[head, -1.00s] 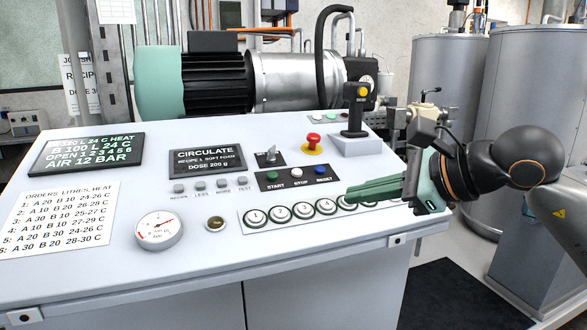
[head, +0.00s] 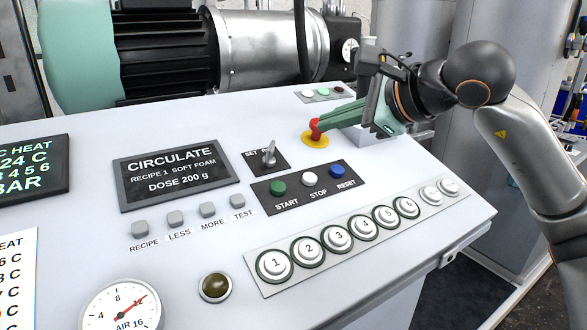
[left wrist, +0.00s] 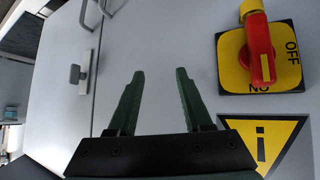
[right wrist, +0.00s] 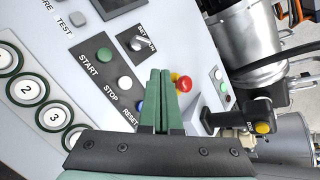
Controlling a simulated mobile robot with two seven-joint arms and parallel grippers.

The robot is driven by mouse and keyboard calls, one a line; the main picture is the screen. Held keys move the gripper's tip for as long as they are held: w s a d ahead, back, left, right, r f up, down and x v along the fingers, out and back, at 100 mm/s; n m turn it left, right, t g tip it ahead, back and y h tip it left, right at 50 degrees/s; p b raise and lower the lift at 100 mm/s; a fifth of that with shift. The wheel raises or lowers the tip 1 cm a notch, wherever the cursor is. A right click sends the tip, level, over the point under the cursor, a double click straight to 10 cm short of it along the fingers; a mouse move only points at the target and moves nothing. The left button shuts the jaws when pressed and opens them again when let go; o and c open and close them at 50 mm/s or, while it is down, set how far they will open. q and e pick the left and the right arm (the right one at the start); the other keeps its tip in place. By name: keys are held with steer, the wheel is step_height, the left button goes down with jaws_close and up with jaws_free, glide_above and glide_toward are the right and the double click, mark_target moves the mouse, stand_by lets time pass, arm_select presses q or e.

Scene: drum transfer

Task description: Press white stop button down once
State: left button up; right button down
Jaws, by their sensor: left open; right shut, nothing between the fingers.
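The white stop button (head: 309,179) sits between the green start button (head: 278,188) and the blue reset button (head: 337,171) on a dark plate. In the right wrist view the white stop button (right wrist: 125,83) is left of the fingers. My right gripper (head: 322,122) is shut and empty. In the head view its tips overlap the red mushroom button (head: 315,133), behind the stop button; I cannot tell whether they touch. The right wrist view shows the closed fingers (right wrist: 160,75) side by side. My left gripper (left wrist: 158,75) is open and empty, before a grey cabinet front.
Numbered buttons (head: 338,238) line the panel's front. A display (head: 176,172), a selector switch (head: 268,155) and grey keys (head: 207,210) are to the left. A red and yellow rotary switch (left wrist: 262,55) is near my left gripper.

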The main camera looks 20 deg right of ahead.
mark_target(310, 179)
arm_select(q)
steer(key=shift+s+d+f, duration=0.1)
steer(key=shift+s+f, duration=0.15)
steer(key=shift+s, duration=0.25)
arm_select(e)
steer(key=shift+s+f, duration=0.1)
steer(key=shift+s, duration=0.05)
steer(key=f+b, duration=0.2)
steer(key=w+f+b, duration=0.1)
steer(key=f, duration=0.2)
steer(key=w+f+b, duration=0.1)
steer(key=f+b, duration=0.1)
steer(key=shift+w+a+f+b, duration=0.15)
steer(key=shift+w+b, duration=0.05)
steer(key=shift+b, duration=0.15)
steer(key=shift+w+f+b, duration=0.2)
steer(key=shift+f+b, duration=0.1)
steer(key=shift+f, duration=0.15)
arm_select(q)
steer(key=f, duration=0.2)
steer(key=a+f, duration=0.1)
steer(key=f, duration=0.1)
steer(key=shift+s+f, duration=0.1)
steer(key=shift+f, duration=0.15)
steer(key=shift+w+r, duration=0.1)
steer(key=shift+w, duration=0.1)
steer(key=shift+d, duration=0.1)
arm_select(e)
steer(key=shift+f, duration=0.1)
